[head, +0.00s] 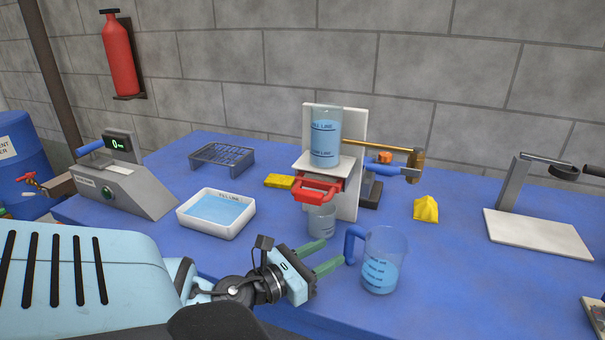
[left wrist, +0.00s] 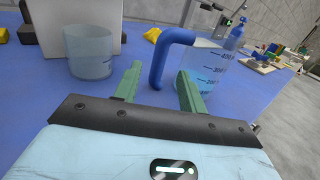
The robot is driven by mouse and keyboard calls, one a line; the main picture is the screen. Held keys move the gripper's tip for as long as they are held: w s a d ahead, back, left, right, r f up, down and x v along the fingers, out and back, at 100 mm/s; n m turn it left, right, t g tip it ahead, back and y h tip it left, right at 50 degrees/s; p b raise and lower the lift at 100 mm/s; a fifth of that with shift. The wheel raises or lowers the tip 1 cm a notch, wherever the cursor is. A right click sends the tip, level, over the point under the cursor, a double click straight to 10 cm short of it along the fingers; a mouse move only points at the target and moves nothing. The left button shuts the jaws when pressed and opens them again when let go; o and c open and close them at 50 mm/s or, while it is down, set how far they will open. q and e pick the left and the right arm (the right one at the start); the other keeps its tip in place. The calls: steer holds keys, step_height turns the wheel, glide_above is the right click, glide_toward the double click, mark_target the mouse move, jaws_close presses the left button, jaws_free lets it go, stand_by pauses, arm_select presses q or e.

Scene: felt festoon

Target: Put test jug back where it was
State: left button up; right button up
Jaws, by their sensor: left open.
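The test jug (head: 385,262) is a clear, marked jug with blue liquid in its lower part and a blue handle on its left side. It stands upright on the blue table, front and centre right. My left gripper (head: 332,253) is open and low over the table, its green fingers pointing at the handle. In the left wrist view the handle (left wrist: 158,62) shows between the two fingertips (left wrist: 160,72), with the jug body (left wrist: 207,66) behind the right finger. I cannot tell whether either finger touches it. My right gripper is out of view.
A white stand (head: 349,190) holds a tall cylinder (head: 325,138) of blue liquid above a clear cup (head: 321,221), just behind my left gripper. A white tray (head: 217,231) of blue liquid lies left. A yellow piece (head: 426,209) and a white-based stand (head: 537,235) are right.

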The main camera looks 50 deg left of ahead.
arm_select(q)
steer(key=shift+s+a, duration=0.1)
steer(key=shift+s, duration=2.4)
